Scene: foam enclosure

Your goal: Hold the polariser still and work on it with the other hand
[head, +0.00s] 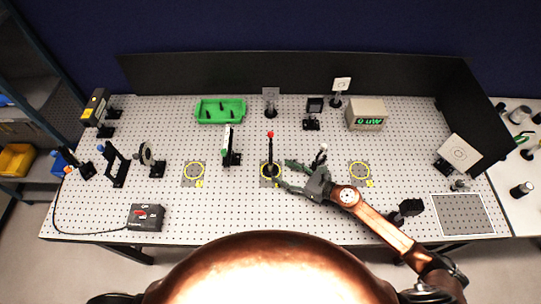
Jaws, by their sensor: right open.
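A dark upright post with a red top (270,150) stands in the middle yellow ring on the perforated table. It may be the polariser seen edge-on; I cannot tell for sure. My right gripper (284,174) reaches in from the right at the post's lower part. Its two fingers are spread, with the tips just right of the post and no clear contact. A round dark optic in a mount (146,154) stands further left. My left gripper is not in view.
A green tray (220,122) with dark parts lies behind. A meter (366,115) reading 0 uW stands back right. Yellow rings at left (194,185) and right (369,172) are empty. A small mounted part (321,155) stands close behind my right gripper. A black control box (147,217) sits front left.

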